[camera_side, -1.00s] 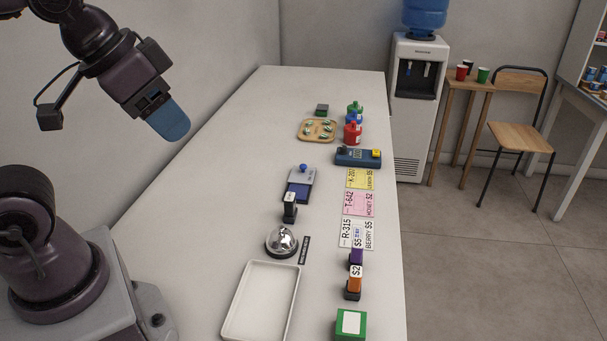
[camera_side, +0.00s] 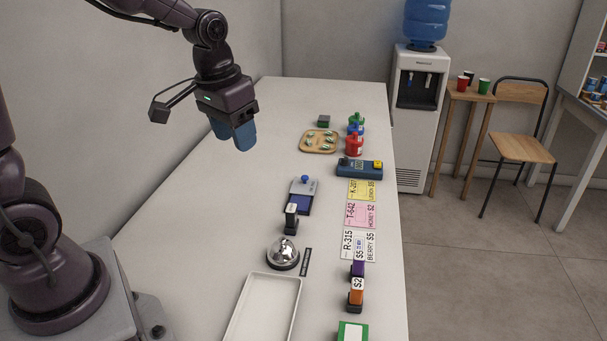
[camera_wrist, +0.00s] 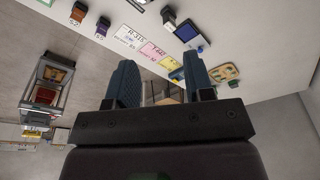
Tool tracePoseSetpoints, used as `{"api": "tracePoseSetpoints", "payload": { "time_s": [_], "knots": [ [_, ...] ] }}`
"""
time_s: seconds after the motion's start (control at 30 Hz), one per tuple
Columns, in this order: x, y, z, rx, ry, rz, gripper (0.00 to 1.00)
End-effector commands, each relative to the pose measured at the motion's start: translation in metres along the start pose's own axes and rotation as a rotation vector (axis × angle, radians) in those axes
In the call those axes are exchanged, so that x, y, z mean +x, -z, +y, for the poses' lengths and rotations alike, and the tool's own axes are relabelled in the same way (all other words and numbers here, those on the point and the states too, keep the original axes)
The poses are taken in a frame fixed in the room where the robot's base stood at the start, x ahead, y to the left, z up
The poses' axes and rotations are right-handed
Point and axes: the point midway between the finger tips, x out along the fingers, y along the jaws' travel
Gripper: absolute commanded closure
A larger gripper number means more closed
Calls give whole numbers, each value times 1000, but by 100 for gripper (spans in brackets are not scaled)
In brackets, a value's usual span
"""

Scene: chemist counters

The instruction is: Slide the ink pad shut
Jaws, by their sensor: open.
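The ink pad (camera_side: 299,205) lies on the counter with its dark blue pad showing at the near end. Its grey sliding lid (camera_side: 309,187), with a blue knob (camera_side: 305,180), sits toward the far end, so the pad is partly open. The ink pad also shows at the top of the wrist view (camera_wrist: 186,33), with the knob at its edge. My gripper (camera_side: 234,138) is open and empty, with blue fingers. It hangs above the counter, to the left of and beyond the ink pad, touching nothing. Both fingers also show in the wrist view (camera_wrist: 160,85).
A black stamp (camera_side: 291,219) stands just in front of the ink pad, and a bell (camera_side: 284,253) is nearer still. A wooden tray (camera_side: 319,141), a blue device (camera_side: 358,170) and coloured labels (camera_side: 361,215) lie beyond and to the right. The counter's left side is clear.

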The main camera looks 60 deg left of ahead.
Motion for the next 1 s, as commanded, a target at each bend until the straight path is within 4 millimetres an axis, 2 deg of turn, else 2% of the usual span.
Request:
{"api": "tracePoseSetpoints", "payload": {
  "time_s": [0.03, 0.2, 0.4, 0.5, 0.6, 0.7, 0.87, 1.0],
  "knots": [
    [17, 16, -8, -23, 4, -21, 52],
    [73, 69, -35, -87, 15, -39, 52],
    [150, 122, -71, -154, 28, -11, 52],
    [179, 145, -86, -175, 35, 30, 52],
    [192, 172, -95, -182, 43, 102, 52],
    [180, 197, -98, -181, 50, 188, 52],
    [187, 204, -99, -181, 51, 214, 52],
    [210, 208, -101, -181, 51, 211, 52]
  ]
}}
